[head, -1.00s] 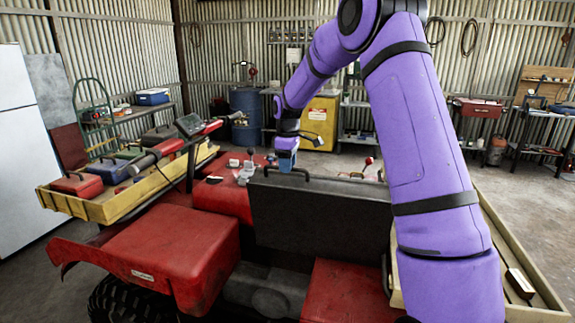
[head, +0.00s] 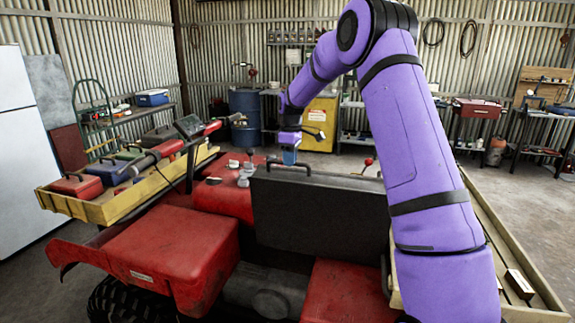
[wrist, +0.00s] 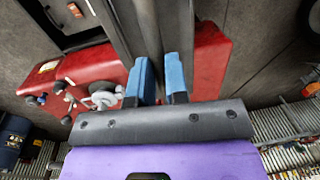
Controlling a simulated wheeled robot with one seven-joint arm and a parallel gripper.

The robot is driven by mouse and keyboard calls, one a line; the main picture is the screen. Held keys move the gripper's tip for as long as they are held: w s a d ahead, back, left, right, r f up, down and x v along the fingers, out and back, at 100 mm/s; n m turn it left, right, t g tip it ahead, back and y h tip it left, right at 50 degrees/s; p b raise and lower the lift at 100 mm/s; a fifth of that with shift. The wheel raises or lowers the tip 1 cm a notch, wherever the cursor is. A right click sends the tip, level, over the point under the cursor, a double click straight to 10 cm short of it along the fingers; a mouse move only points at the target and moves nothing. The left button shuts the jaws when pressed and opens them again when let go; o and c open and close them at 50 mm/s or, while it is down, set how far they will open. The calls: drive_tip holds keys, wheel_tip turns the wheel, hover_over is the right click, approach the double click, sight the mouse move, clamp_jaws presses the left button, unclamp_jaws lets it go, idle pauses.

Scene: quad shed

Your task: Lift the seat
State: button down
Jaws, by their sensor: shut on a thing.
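The seat (head: 320,222) is a wide black panel standing close to upright on the red quad, its broad dark face towards the head camera. A dark handle (head: 308,169) shows along its top edge. My gripper (head: 289,157) is at this top edge, left of its middle, with its blue fingers pointing down and shut on the seat's handle. In the wrist view the two blue fingers (wrist: 159,90) sit around the end of a dark strip, which is the seat seen nearly edge-on. The exact contact between the fingers and handle is hard to see.
Red quad bodywork (head: 170,250) lies below and left of the seat. Another long tray (head: 540,290) runs along the right. A blue drum (head: 246,110) and yellow cabinet (head: 320,120) stand behind.

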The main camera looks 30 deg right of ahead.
drive_tip(key=shift+w+d+r, duration=0.2)
drive_tip(key=shift+w+d, duration=0.6)
drive_tip(key=shift+d, duration=0.05)
drive_tip(key=shift+w+d+r, duration=0.15)
drive_tip(key=shift+w+d, duration=0.65)
drive_tip(key=c, duration=1.1)
unclamp_jaws()
drive_tip(key=r, duration=0.7)
drive_tip(key=w+r, duration=0.1)
drive_tip(key=r, duration=0.2)
drive_tip(key=shift+d+r, duration=0.35)
drive_tip(key=shift+d, duration=0.05)
